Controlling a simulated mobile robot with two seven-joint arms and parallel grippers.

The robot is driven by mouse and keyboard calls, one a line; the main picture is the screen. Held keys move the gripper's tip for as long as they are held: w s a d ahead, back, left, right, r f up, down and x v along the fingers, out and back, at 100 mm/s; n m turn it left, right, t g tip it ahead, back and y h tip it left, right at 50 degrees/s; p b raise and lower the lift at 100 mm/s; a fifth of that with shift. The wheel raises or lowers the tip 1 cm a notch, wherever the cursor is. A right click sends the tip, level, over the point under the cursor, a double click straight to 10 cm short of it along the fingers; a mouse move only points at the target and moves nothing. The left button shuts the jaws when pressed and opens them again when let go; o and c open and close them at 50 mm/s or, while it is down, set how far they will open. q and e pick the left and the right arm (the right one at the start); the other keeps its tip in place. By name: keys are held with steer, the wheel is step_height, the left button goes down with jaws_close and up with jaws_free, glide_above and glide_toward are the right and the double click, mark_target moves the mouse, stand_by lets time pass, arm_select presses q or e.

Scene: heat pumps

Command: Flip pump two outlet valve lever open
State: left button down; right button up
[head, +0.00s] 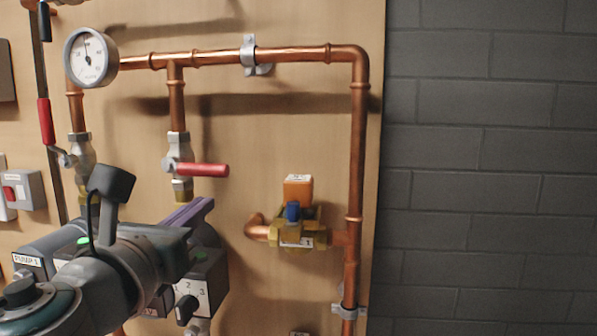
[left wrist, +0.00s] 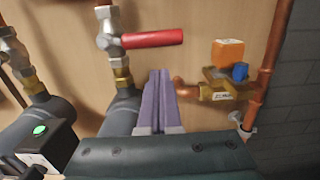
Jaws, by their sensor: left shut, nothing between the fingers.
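The valve with the red lever (head: 203,170) sits on the second vertical copper pipe, above the pump behind my left arm. Its lever points right, level and across the pipe. In the left wrist view the same red lever (left wrist: 152,39) lies beyond my fingertips and a little to the left. My left gripper (head: 203,206) has purple fingers, shut and empty, just below the lever and apart from it. The fingers also show in the left wrist view (left wrist: 159,76). Pump two (head: 207,283) is partly hidden by my left arm. My right gripper is not in view.
Another red lever (head: 46,121) on the left pipe stands upright. A round gauge (head: 91,57) is at the upper left. A brass valve with an orange block (head: 298,190) is to the right, near a vertical copper pipe (head: 356,150). Open board lies between lever and pipe.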

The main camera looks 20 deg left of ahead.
mark_target(193, 168)
arm_select(q)
steer(key=shift+w+r+p, duration=0.2)
steer(key=shift+r+p, duration=0.25)
steer(key=shift+r, duration=0.55)
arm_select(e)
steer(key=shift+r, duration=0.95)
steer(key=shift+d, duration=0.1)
arm_select(q)
steer(key=shift+r+n, duration=0.3)
steer(key=shift+n, duration=0.2)
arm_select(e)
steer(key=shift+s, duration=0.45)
arm_select(q)
steer(key=shift+d+r+n, duration=0.1)
steer(key=shift+r+n, duration=0.05)
steer(key=shift+n, duration=0.15)
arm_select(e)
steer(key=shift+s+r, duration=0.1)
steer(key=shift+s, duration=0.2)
